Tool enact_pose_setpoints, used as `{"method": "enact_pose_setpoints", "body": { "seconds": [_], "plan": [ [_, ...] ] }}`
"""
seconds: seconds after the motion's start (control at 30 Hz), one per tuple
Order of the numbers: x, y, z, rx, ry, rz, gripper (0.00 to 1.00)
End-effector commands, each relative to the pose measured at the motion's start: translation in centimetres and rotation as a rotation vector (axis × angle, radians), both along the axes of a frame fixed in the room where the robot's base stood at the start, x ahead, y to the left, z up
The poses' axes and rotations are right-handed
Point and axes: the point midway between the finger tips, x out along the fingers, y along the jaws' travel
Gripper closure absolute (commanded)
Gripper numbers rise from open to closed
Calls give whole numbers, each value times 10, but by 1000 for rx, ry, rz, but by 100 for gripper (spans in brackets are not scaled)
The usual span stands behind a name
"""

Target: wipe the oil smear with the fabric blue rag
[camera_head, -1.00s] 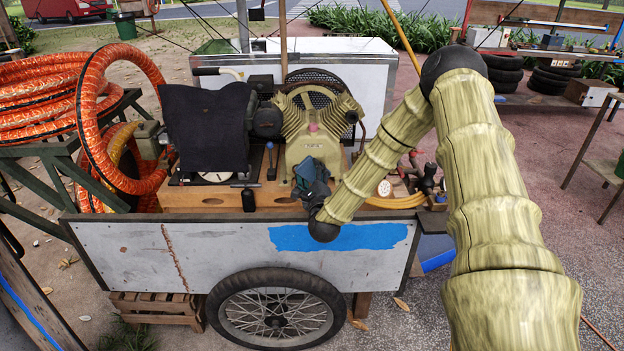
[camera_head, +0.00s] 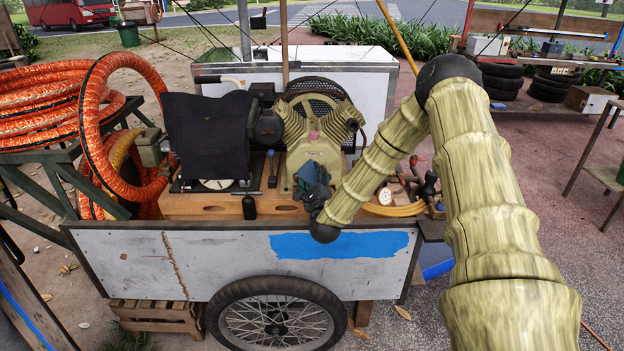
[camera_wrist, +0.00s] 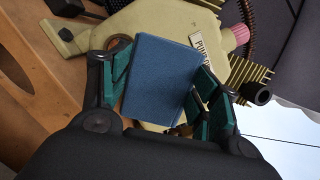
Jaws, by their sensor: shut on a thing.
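My gripper (camera_head: 313,180) is at the near side of the tan compressor (camera_head: 312,137), above the wooden deck of the cart. In the wrist view my gripper (camera_wrist: 160,92) has its green-padded fingers shut on the blue rag (camera_wrist: 162,78), which looks like a flat, folded block. The compressor body (camera_wrist: 150,20) is just beyond the rag. I cannot make out the oil smear in either view; whether the rag touches the compressor cannot be told.
A dark cloth (camera_head: 207,135) hangs over a thing on the deck at left. Orange hose coils (camera_head: 50,110) lie far left. The cart's side panel (camera_head: 220,260) rises in front.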

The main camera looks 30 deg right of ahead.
Motion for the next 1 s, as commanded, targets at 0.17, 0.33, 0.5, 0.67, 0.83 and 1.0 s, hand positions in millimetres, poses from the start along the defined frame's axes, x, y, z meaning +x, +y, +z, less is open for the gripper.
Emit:
{"method": "enact_pose_setpoints", "body": {
  "seconds": [0.17,0.33,0.5,0.67,0.83,1.0],
  "plan": [
    [1,-1,0,0,-1,-1,76],
    [3,-2,0,0,-1,-1,76],
    [6,-4,0,-1,-2,-1,76],
    [8,-5,0,-1,-1,0,76],
    [10,-6,0,0,0,0,76],
    [11,-7,0,0,0,0,76]
  ]
}}
